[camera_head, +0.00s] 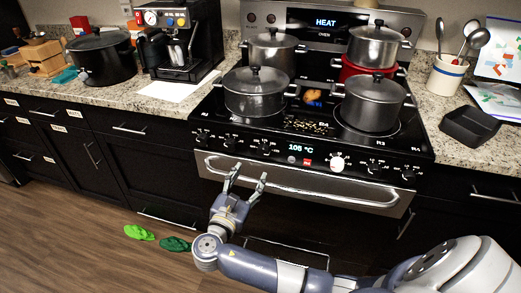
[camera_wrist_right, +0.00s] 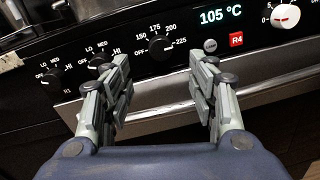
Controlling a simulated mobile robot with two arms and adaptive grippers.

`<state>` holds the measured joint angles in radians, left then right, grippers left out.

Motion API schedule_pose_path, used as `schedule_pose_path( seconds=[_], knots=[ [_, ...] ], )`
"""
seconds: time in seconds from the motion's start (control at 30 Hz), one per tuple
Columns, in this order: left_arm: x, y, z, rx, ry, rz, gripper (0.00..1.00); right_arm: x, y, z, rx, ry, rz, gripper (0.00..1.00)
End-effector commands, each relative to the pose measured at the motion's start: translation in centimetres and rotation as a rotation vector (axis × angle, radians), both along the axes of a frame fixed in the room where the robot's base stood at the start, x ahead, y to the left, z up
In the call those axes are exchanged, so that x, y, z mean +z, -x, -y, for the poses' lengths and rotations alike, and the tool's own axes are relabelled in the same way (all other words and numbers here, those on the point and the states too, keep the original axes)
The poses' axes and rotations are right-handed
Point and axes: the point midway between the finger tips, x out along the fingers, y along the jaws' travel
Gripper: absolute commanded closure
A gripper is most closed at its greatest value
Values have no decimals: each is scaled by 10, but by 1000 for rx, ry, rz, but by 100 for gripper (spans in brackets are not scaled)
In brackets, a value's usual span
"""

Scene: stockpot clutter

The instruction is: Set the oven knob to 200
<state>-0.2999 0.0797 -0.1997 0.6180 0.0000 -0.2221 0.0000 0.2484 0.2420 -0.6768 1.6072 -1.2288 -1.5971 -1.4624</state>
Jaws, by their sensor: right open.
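The oven knob (camera_wrist_right: 160,46) is a black dial on the front panel, ringed by OFF, 150, 175, 200 and 225. A pale mark shows at its right side by 225; I cannot tell for sure where its pointer stands. In the head view the knob (camera_head: 265,148) is small, left of the display. The display (camera_wrist_right: 221,15) appears to read 105 °C. My right gripper (camera_head: 250,175) is open and empty, in front of the oven below the panel. In the wrist view the knob shows between and beyond its fingertips (camera_wrist_right: 163,78), apart from them. My left gripper is out of view.
The oven door handle (camera_head: 300,185) runs just below the panel, close to my fingers. Other black knobs (camera_wrist_right: 98,63) and a white dial (camera_wrist_right: 285,16) flank the oven knob. Several pots (camera_head: 255,92) stand on the cooktop. Green sandals (camera_head: 139,232) lie on the floor.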

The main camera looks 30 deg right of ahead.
Motion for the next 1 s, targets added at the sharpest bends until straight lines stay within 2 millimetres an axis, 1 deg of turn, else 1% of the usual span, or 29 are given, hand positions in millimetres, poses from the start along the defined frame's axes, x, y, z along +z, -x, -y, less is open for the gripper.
schedule_pose_path(
  seconds=[0.17, 0.4, 0.5, 0.6, 0.7, 1.0],
  knots=[
    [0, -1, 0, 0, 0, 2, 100, 1, -15, 22, -4, 3, 3, 47],
    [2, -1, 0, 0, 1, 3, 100, 1, -43, 58, -3, 1, 5, 47],
    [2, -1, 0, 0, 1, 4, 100, 1, -52, 70, -2, 2, 4, 47],
    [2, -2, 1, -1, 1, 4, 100, 1, -58, 78, -2, -1, 4, 47],
    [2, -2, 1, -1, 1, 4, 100, 1, -62, 83, -1, -2, 4, 47],
    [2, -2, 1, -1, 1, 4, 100, 1, -63, 84, 0, -2, 5, 47]
  ],
)
